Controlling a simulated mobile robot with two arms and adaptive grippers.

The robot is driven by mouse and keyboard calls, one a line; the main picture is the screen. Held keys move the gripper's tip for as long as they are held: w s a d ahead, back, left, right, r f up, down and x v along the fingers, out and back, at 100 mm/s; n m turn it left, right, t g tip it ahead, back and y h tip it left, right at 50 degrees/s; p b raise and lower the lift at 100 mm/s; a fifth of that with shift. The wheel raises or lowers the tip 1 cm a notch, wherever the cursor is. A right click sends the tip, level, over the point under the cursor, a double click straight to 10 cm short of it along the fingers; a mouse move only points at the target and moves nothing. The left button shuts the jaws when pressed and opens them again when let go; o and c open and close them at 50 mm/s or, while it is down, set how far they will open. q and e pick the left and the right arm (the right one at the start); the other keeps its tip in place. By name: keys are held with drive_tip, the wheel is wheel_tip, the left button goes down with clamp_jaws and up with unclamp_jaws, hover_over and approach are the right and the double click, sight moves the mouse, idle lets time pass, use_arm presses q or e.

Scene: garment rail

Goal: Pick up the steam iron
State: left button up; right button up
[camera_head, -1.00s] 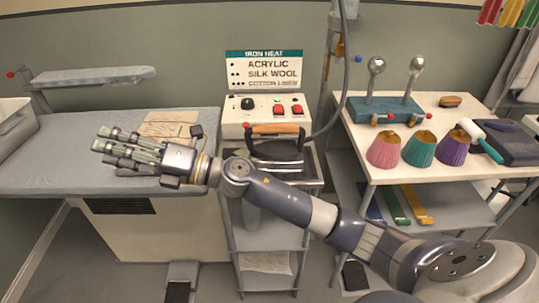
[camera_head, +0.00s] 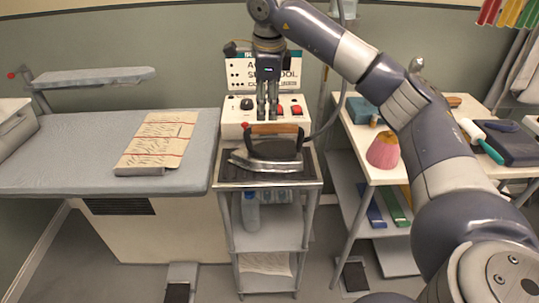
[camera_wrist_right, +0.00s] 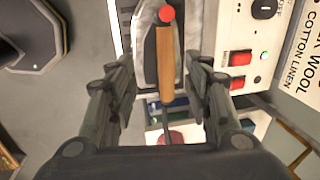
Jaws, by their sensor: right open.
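The steam iron (camera_head: 268,158) rests on the top of the grey trolley. It has a dark body, a metal soleplate and a brown wooden handle (camera_head: 275,128). My right gripper (camera_head: 267,116) points straight down just above the handle in the head view. In the right wrist view, the open fingers of my right gripper (camera_wrist_right: 160,105) stand either side of the wooden handle (camera_wrist_right: 167,65), with gaps between them and it. A red knob (camera_wrist_right: 166,14) sits at the handle's end. My left gripper does not show.
A control box (camera_head: 247,113) with red switches stands directly behind the iron. A hose (camera_head: 338,115) hangs to its right. The ironing board (camera_head: 75,150) with a folded cloth (camera_head: 158,140) is at left. My right arm covers part of the right table (camera_head: 378,175) and a pink shade (camera_head: 383,151).

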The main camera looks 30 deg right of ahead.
sight(269, 125)
drive_tip(key=f, duration=0.1)
drive_tip(key=d+f, duration=0.1)
drive_tip(key=f, duration=0.2)
drive_tip(key=shift+w+d+f+p, duration=0.2)
drive_tip(key=shift+w+f+p, duration=0.15)
drive_tip(key=f, duration=0.1)
drive_tip(key=f+p, duration=0.1)
drive_tip(key=f, duration=0.1)
drive_tip(key=w+f, duration=0.1)
drive_tip(key=shift+w+d+f+p, duration=0.1)
drive_tip(key=shift+d+f+p, duration=0.2)
drive_tip(key=shift+p, duration=0.1)
drive_tip(key=shift+w+f, duration=0.15)
drive_tip(key=shift+f, duration=0.3)
clamp_jaws()
drive_tip(key=shift+r, duration=0.2)
